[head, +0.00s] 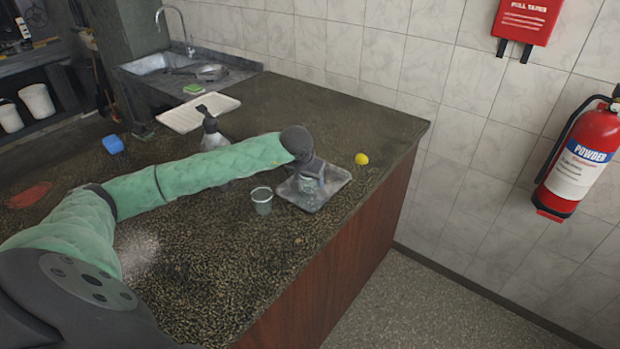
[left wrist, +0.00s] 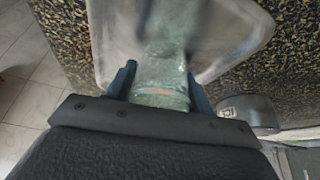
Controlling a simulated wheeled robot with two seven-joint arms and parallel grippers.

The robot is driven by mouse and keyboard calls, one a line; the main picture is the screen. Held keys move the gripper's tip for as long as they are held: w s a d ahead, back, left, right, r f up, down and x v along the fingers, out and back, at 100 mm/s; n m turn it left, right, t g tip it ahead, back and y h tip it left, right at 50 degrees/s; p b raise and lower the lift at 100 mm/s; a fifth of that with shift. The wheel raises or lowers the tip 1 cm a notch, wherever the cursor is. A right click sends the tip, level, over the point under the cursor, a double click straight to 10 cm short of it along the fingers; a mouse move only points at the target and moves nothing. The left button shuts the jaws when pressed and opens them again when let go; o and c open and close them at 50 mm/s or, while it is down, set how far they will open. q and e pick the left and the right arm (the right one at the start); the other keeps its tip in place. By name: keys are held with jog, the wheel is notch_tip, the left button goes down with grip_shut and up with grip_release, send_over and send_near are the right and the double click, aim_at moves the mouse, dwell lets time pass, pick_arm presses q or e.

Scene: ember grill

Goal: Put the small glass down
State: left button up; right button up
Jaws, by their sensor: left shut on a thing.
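The small glass (left wrist: 163,72) is greenish and clear. It sits between the fingers of my left gripper (left wrist: 160,85), which is shut on it. In the head view the glass (head: 308,184) shows under my left gripper (head: 309,175), over a grey metal tray (head: 331,189) near the counter's right edge. The tray also fills the top of the left wrist view (left wrist: 232,38). I cannot tell whether the glass touches the tray. My right gripper is not in view.
A spray bottle (head: 212,135) and white drainer (head: 198,112) stand farther back by the sink (head: 185,72). The speckled counter (head: 240,270) is clear in front.

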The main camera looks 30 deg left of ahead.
pick_arm(q)
jog(key=shift+f, duration=0.1)
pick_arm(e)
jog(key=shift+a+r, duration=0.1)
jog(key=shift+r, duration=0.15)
pick_arm(q)
jog(key=o, duration=1.1)
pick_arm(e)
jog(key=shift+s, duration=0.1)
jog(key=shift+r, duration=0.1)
pick_arm(q)
jog(key=shift+s+r, duration=0.1)
jog(key=shift+r, duration=0.3)
jog(key=shift+s+r+b, duration=0.15)
jog(key=shift+r+b, duration=0.15)
jog(key=b+v, duration=0.3)
jog(key=v, duration=0.7)
jog(key=shift+s+r, duration=0.15)
jog(key=shift+r, duration=0.2)
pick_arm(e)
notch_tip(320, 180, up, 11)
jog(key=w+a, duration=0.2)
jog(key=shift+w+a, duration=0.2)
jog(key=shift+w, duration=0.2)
pick_arm(q)
jog(key=shift+f, duration=0.1)
